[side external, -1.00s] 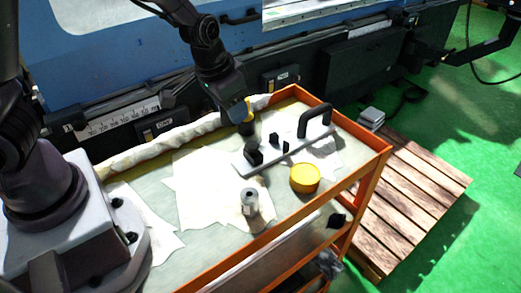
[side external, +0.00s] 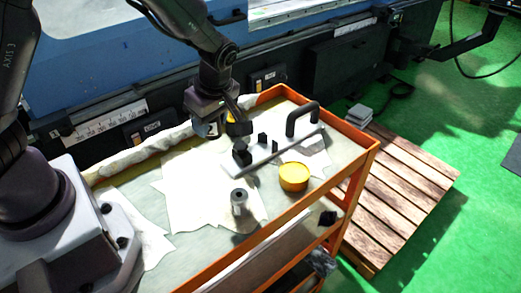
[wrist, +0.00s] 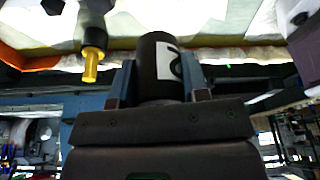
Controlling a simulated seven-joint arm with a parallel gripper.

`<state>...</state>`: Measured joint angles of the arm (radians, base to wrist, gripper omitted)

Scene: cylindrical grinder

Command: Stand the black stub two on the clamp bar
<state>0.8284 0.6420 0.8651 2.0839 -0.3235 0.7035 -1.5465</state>
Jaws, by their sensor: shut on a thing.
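The black stub two (wrist: 158,68), a short black cylinder with a white label bearing a 2, is between the two fingers of my gripper (wrist: 158,85) in the wrist view. In the side view my gripper (side external: 210,122) is shut on it, above the back edge of the cart, left of the clamp bar. The stub is hard to make out there. The clamp bar (side external: 290,143) is a flat grey bar with a black arched handle at its right end and several small black blocks on it. It lies on the cart, apart from my gripper.
A black piece with yellow (side external: 238,126) stands just right of my gripper. A yellow round tin (side external: 294,177) and a grey cylinder with a dark hole (side external: 239,202) stand in front. The cart's orange rim (side external: 345,165) surrounds them. The blue machine (side external: 110,60) rises behind.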

